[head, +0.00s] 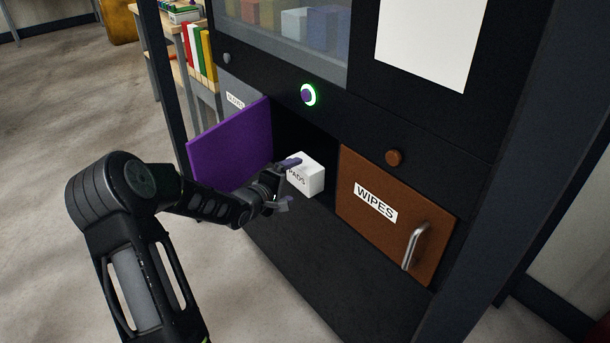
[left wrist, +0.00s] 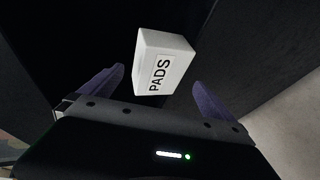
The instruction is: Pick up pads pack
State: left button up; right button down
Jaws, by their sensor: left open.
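The pads pack (head: 309,177) is a small white box with a black PADS label. It sits in the dark open compartment of the black cabinet, beside the open purple door (head: 231,145). My left gripper (head: 287,182) is at the compartment opening, in front of the pack, and hides part of it in the head view. In the left wrist view the pack (left wrist: 163,62) lies ahead, between and beyond the two purple fingertips (left wrist: 158,88). The fingers are apart and I see no contact with the pack. My right gripper is not in view.
A closed brown WIPES door (head: 378,215) with a metal handle (head: 415,246) is right of the compartment. A round button with a green ring (head: 308,95) is above. A shelf with books (head: 199,48) stands behind at left. The floor at left is clear.

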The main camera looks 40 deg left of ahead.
pick_arm(q)
jog(key=b+x, duration=0.1)
jog(key=x, duration=0.3)
jog(key=shift+w+f, duration=0.1)
jog(key=shift+w, duration=0.2)
jog(key=shift+c, duration=0.4)
jog(key=c, duration=1.3)
jog(key=shift+o, duration=0.2)
notch_tip(320, 180, up, 10)
jog(key=p, duration=0.3)
send_over(299, 178)
jog(key=shift+s, duration=0.15)
